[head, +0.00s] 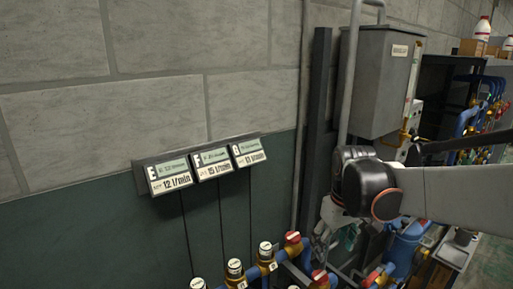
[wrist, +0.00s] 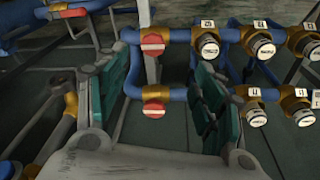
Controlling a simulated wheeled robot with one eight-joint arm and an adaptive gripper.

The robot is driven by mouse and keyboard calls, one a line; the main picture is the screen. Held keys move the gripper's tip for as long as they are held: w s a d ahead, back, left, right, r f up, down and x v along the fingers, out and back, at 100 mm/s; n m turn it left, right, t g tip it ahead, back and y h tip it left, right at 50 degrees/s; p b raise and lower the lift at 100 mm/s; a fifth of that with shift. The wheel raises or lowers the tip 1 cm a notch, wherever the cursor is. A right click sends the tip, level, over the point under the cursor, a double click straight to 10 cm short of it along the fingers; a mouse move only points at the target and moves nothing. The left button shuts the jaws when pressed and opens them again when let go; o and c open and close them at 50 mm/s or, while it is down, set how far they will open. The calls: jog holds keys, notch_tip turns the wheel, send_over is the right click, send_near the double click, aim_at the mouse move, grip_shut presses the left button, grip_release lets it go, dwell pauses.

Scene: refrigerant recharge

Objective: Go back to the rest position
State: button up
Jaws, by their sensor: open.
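My gripper (head: 335,236) hangs at the end of my arm, right of the middle of the head view, in front of the blue pipes. In the wrist view its two teal-padded fingers stand wide apart with nothing held between them, so my gripper (wrist: 163,90) is open and empty. Behind the gap there is a blue pipe manifold with red-faced caps (wrist: 153,42) on brass fittings. White-faced valve knobs (wrist: 208,46) sit to the right of the gripper. No contact between the fingers and the pipes can be made out.
A wall panel with three flow displays (head: 205,165) hangs at the middle left. A grey box (head: 383,80) is mounted on the wall above my arm. Blue pipes with knobs (head: 235,268) run along the bottom. Shelves with bottles (head: 483,28) stand at the right.

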jog(key=s+r+m+t, duration=0.1)
jog(key=s+m+t, duration=0.3)
jog(key=s, duration=1.3)
jog(key=shift+a+r+t, duration=0.2)
jog(key=shift+r+t, duration=0.05)
jog(key=shift+t, duration=0.45)
